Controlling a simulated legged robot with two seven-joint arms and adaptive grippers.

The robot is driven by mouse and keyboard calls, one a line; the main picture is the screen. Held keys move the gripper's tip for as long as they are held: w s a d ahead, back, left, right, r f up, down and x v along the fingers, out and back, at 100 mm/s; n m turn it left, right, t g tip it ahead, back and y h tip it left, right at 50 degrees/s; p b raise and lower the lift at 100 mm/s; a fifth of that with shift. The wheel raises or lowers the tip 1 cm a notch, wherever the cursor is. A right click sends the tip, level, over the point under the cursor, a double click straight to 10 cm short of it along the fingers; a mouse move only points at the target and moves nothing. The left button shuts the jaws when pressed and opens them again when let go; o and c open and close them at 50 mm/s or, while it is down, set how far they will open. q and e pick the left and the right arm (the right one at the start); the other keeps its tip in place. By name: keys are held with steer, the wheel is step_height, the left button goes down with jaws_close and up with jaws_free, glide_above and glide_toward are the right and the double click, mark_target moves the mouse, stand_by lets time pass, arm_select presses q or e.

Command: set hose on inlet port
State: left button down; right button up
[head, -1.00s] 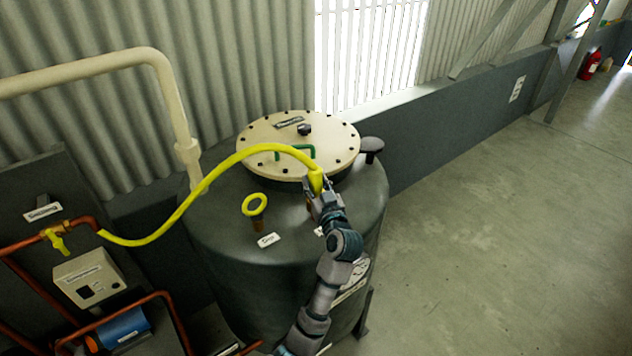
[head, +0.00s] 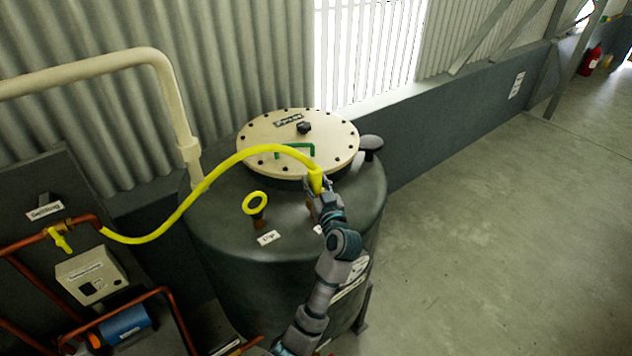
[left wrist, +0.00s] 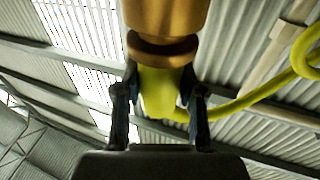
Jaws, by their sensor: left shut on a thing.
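The yellow hose (head: 240,153) arches from the copper pipe at the left over the tank top. My left gripper (head: 317,188) is shut on the hose's end (head: 316,178) near the front of the round lid. The left wrist view shows the yellow end (left wrist: 160,92) between the two fingers. A brown-orange port (left wrist: 165,20) with a flange lines up with the hose end there and seems to meet it. I cannot tell whether it is fully seated. In the head view the port is mostly hidden by the gripper. My right gripper is not in view.
The dark tank (head: 235,265) carries a cream bolted lid (head: 262,137) with a green handle (head: 306,147). A yellow ring (head: 255,203) on a brown stub stands left of the gripper. Copper pipes (head: 30,240) and a control box (head: 92,276) stand at left. The floor at right is clear.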

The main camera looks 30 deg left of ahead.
arm_select(q)
steer(key=shift+f, duration=0.45)
steer(key=c, duration=1)
jaws_free()
steer(key=shift+o, duration=0.2)
steer(key=shift+p+v, duration=0.7)
steer(key=shift+v, duration=0.65)
steer(key=v, duration=0.8)
steer(key=shift+d, duration=0.2)
steer(key=shift+s, duration=0.15)
